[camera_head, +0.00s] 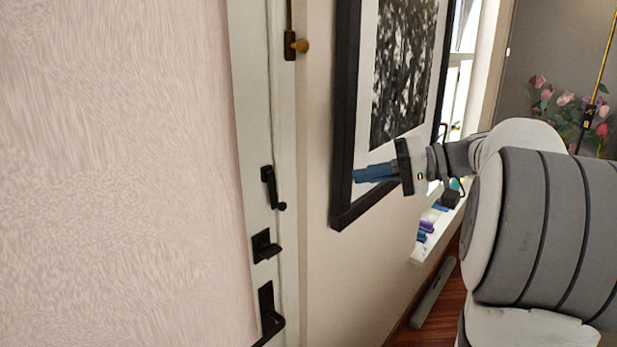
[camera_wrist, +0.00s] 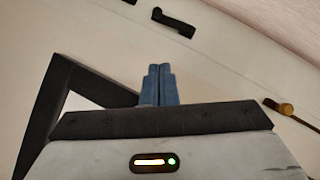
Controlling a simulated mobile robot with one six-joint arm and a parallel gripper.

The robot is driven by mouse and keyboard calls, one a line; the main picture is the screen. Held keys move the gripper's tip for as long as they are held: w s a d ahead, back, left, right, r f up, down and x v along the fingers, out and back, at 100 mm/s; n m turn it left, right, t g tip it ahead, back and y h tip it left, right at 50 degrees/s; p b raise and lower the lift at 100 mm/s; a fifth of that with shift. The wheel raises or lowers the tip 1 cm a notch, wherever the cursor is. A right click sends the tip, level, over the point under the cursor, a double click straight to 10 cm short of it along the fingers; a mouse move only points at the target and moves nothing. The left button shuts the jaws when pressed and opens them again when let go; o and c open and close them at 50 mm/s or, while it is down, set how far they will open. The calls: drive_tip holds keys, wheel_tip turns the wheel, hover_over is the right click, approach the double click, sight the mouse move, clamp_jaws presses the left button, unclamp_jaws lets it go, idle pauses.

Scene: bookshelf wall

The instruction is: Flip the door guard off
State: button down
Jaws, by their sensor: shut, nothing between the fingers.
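A white door edge (camera_head: 258,120) carries several fittings. A black latch piece with a small round end (camera_head: 270,186) sits mid-height; it looks like the door guard, but I cannot be sure. It also shows in the wrist view (camera_wrist: 173,22), beyond my fingertips. A brass-knobbed dark fitting (camera_head: 294,46) is higher up and shows at the right of the wrist view (camera_wrist: 285,108). My gripper (camera_head: 357,175) has blue fingers, shut and empty, pointing left in front of the framed picture. In the wrist view its fingertips (camera_wrist: 160,70) touch nothing visible.
A black-framed picture (camera_head: 341,110) hangs on the wall right of the door, close to my gripper. Below the latch are a black turn-piece (camera_head: 265,246) and a lever handle (camera_head: 268,310). A window sill with small items (camera_head: 428,232) and flowers (camera_head: 560,100) lie to the right.

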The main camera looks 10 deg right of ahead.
drive_tip(key=p, duration=0.2)
approach(277, 202)
drive_tip(key=w, duration=0.3)
drive_tip(key=a, duration=0.2)
drive_tip(key=a+p, duration=0.1)
drive_tip(key=shift+s+a+f, duration=0.15)
drive_tip(key=shift+s+f, duration=0.1)
drive_tip(key=shift+f, duration=0.15)
drive_tip(key=shift+s+a+f, duration=0.1)
drive_tip(key=shift+a+f, duration=0.2)
drive_tip(key=shift+f, duration=0.05)
